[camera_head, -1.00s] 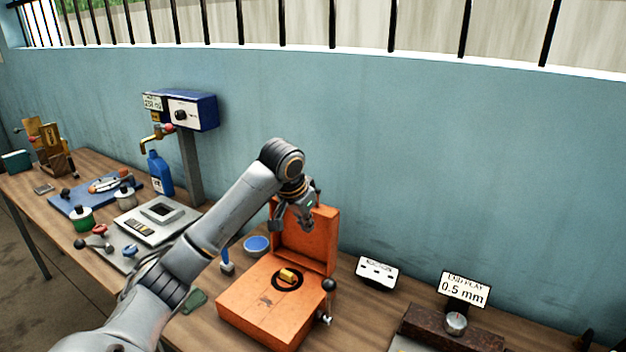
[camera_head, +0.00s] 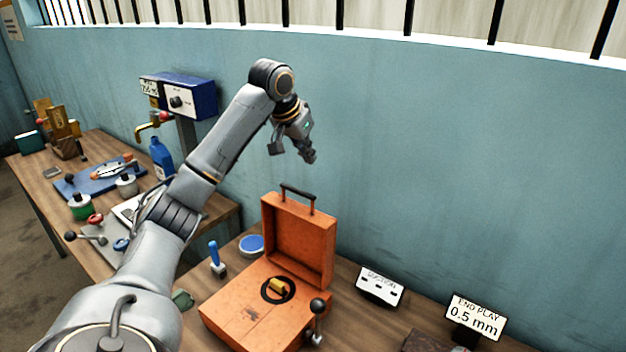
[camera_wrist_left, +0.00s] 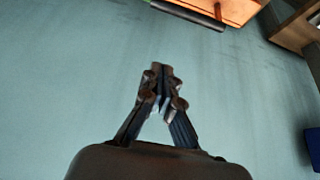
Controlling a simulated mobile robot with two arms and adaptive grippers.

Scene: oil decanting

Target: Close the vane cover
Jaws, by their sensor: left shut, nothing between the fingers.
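The vane cover (camera_head: 301,240) is the orange lid of an orange pump box (camera_head: 240,318). It stands upright at the back of the box, with a dark handle (camera_head: 296,190) on its upper edge. The box top lies uncovered, showing a dark ring with a brass piece (camera_head: 279,286) in it. My left gripper (camera_head: 293,154) is above the lid, apart from it, in front of the blue wall. In the left wrist view my gripper (camera_wrist_left: 160,72) is shut and empty, and the lid's edge (camera_wrist_left: 235,9) and handle (camera_wrist_left: 190,14) show at the top. My right gripper is not visible.
A lever with a black knob (camera_head: 317,308) stands at the box's right side. A blue-lidded round tin (camera_head: 251,245) and a blue-handled tool (camera_head: 215,258) are behind left. The "END PLAY 0.5 mm" sign (camera_head: 474,317) and another sign (camera_head: 380,287) stand to the right.

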